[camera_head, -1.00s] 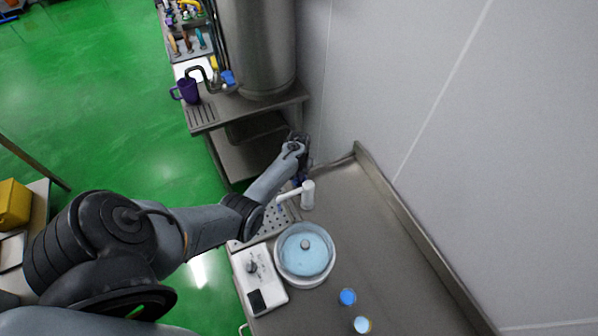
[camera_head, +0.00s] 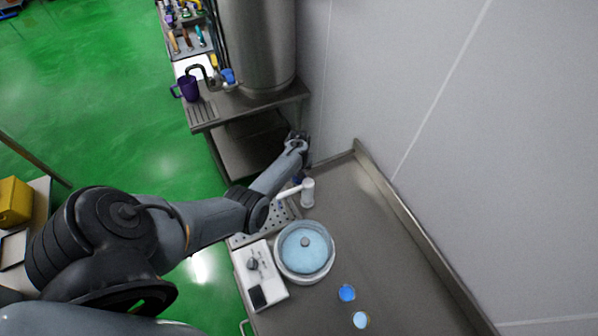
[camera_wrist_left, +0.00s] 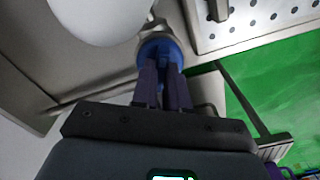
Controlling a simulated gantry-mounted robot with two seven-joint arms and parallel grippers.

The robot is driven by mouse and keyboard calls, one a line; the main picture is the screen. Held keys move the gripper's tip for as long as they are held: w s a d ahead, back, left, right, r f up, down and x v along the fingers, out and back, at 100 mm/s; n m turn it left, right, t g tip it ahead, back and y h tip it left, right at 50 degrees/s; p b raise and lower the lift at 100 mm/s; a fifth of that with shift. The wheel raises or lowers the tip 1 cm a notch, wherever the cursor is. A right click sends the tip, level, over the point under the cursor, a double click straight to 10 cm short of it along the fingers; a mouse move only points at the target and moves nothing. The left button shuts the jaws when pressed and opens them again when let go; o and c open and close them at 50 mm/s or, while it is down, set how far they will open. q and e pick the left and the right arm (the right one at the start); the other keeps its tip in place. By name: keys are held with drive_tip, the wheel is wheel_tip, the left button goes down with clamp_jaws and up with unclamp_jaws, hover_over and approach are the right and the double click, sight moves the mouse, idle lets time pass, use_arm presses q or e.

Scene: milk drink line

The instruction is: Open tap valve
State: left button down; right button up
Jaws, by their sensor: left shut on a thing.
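A white tap (camera_head: 307,192) with a long white spout stands at the back of the steel counter, over a perforated drip tray (camera_head: 275,218). In the left wrist view, the dark fingers of my left gripper (camera_wrist_left: 163,75) are shut on a round blue valve handle (camera_wrist_left: 158,46). The handle sits beside the large white tap body (camera_wrist_left: 100,15). In the head view my left arm reaches behind the tap, and its fingers are mostly hidden there. My right gripper is not in view.
Two small blue-topped items (camera_head: 347,293) are on the counter. A purple mug (camera_head: 188,88) stands by the steel tank (camera_head: 258,45). A wall runs along the right.

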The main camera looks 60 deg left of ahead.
use_arm(q)
drive_tip(key=c, duration=1.1)
unclamp_jaws()
drive_tip(key=shift+c, duration=0.2)
drive_tip(key=shift+r, duration=0.1)
wheel_tip(320, 180, up, 11)
drive_tip(key=p, duration=0.1)
